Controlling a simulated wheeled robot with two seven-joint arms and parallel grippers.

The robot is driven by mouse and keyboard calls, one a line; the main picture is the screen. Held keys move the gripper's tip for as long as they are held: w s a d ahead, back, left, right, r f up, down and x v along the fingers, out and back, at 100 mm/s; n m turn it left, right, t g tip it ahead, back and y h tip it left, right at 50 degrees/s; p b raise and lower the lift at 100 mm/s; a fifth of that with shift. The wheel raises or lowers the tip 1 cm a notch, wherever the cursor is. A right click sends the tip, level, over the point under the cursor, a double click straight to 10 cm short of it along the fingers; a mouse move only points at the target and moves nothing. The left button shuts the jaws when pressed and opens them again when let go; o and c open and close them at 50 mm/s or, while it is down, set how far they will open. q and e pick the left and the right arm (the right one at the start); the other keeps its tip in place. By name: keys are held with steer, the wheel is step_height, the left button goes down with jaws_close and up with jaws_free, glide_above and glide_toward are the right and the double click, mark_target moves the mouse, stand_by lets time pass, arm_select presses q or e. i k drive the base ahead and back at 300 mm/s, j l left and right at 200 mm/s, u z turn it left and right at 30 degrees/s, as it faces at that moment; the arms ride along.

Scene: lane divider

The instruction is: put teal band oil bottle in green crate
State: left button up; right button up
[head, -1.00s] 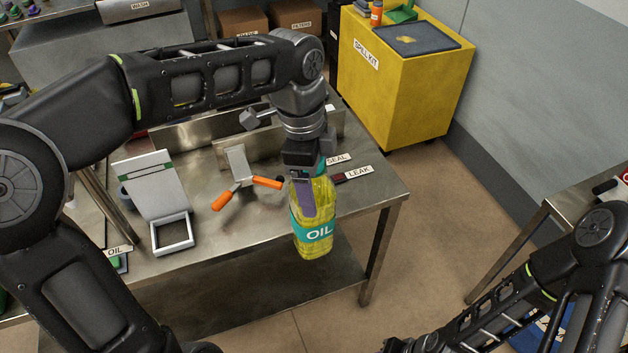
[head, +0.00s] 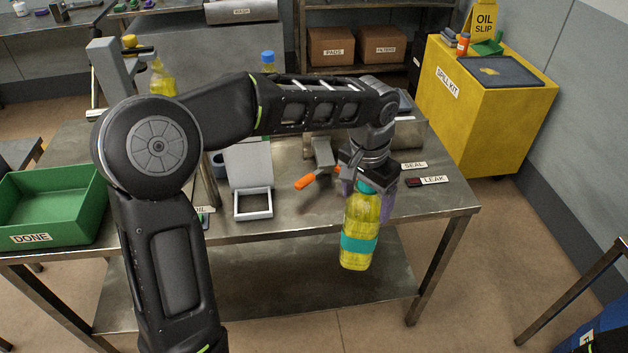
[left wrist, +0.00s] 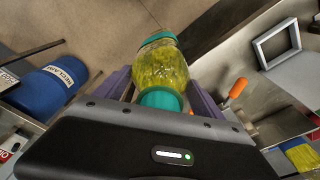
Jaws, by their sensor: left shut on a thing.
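The teal band oil bottle (head: 358,232) is yellow and transparent with a teal cap and a teal band. It hangs upright in front of the table's front edge. My left gripper (head: 364,186) is shut on it near its top. The bottle also shows in the left wrist view (left wrist: 162,68), between the purple fingers. The green crate (head: 52,205), labelled DONE, stands on the left of the table, well to the left of the gripper. My left arm crosses between the crate and the bottle. My right gripper is not in view.
A white frame stand (head: 253,203) and an orange-handled clamp (head: 318,172) stand on the table (head: 300,217). SEAL and LEAK tags lie at its right. A yellow spill kit cabinet (head: 483,112) stands at back right. A blue container (left wrist: 48,92) shows in the left wrist view.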

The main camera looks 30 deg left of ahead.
mark_target(54, 217)
steer(key=k+j, duration=0.25)
steer(key=j, duration=0.15)
steer(key=k+j, duration=0.2)
steer(key=j, duration=0.2)
steer(key=k+j, duration=0.25)
steer(key=j, duration=0.15)
steer(key=k+j, duration=0.2)
steer(key=j, duration=0.2)
steer(key=k+j, duration=0.25)
steer(key=j, duration=0.15)
steer(key=k+j, duration=0.2)
steer(key=j, duration=0.2)
steer(key=k+j, duration=0.25)
steer(key=j, duration=0.15)
steer(key=k+j, duration=0.2)
steer(key=j, duration=0.2)
